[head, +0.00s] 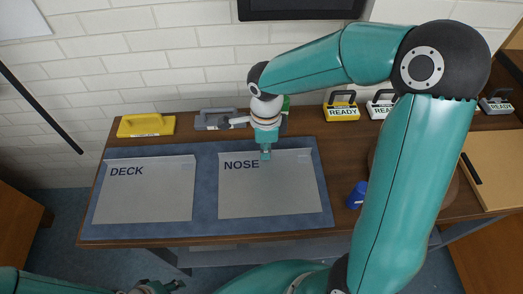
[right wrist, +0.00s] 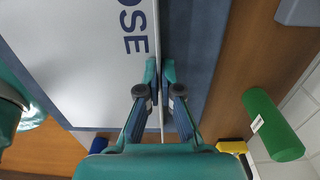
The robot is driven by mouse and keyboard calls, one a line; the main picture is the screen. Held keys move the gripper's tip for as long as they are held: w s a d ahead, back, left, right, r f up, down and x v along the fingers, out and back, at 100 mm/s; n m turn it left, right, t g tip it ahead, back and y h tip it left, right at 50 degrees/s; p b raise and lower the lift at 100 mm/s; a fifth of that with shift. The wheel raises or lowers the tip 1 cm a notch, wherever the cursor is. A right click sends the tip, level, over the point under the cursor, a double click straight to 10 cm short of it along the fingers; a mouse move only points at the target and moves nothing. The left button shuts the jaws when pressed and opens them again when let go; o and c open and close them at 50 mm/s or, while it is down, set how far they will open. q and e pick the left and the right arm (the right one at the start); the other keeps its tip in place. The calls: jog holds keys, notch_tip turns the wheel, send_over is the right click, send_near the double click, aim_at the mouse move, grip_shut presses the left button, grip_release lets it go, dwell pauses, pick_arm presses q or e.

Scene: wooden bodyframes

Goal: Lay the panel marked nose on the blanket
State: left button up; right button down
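The grey panel marked NOSE (head: 268,190) lies flat over the right half of the blue blanket (head: 206,200); I cannot tell whether it touches all along. It also shows in the right wrist view (right wrist: 85,50). My right gripper (head: 265,155) is at the panel's far edge. In the right wrist view its two fingertips (right wrist: 160,77) are close together on either side of the thin raised lip and look shut on it. A second grey panel marked DECK (head: 145,195) lies on the blanket's left half. My left gripper (head: 160,287) is at the bottom edge, partly cut off; its opening is unclear.
Along the back of the table stand a yellow block (head: 145,126), a grey handled block (head: 214,120), a green cylinder (right wrist: 272,125) and several READY blocks, one yellow (head: 341,112). A blue cylinder (head: 357,195) stands right of the blanket. A white brick wall is behind.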

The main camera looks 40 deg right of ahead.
jog(key=c, duration=0.7)
grip_release()
jog(key=shift+s, duration=0.1)
jog(key=shift+r+p, duration=2.25)
jog(key=shift+r, duration=1.25)
jog(key=shift+s, duration=0.1)
